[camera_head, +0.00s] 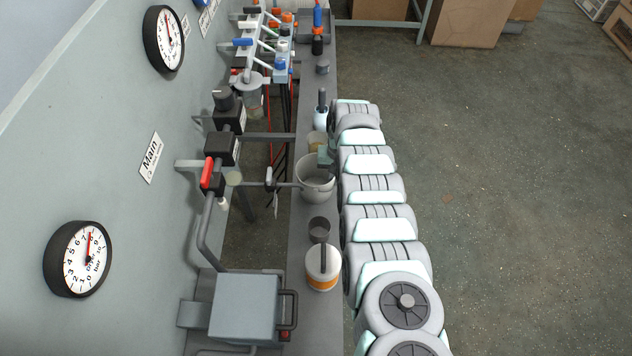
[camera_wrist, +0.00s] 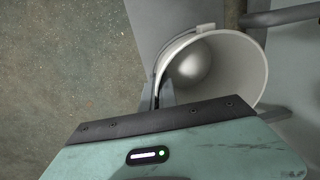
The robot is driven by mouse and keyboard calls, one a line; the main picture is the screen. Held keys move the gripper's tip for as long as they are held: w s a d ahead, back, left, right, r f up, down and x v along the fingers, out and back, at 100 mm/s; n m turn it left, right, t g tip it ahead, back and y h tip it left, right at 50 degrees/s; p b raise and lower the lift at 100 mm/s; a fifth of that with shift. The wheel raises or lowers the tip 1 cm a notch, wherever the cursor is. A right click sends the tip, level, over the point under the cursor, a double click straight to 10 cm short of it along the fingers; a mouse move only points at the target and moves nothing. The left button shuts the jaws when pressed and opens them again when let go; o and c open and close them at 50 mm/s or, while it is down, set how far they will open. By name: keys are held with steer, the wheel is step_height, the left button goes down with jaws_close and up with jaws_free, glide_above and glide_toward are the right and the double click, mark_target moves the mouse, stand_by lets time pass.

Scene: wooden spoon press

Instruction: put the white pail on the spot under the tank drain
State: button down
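The white pail (camera_head: 315,188) is upright at the grey bench strip, about mid-length in the head view. Its open mouth and empty-looking inside show in the wrist view (camera_wrist: 222,75), with its handle along the left side of the rim. My gripper (camera_head: 326,155) is at the pail's far rim in the head view. In the wrist view, a dark fingertip (camera_wrist: 157,100) is close by the pail's left wall. The gripper body hides the near rim, so I cannot tell whether the fingers hold it. A pipe with a valve (camera_head: 270,182) ends beside the pail. I cannot make out the marked spot.
A blue-white bottle (camera_head: 321,112) and a small jar (camera_head: 316,143) are beyond the pail. A grey box (camera_head: 244,305) sits lower left. Floor on the right is clear.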

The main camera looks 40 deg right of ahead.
stand_by(0.9)
step_height(320, 180, up, 4)
steer(key=p, duration=0.3)
steer(key=shift+f, duration=0.1)
step_height(320, 180, up, 16)
steer(key=p, duration=0.2)
steer(key=shift+p, duration=0.4)
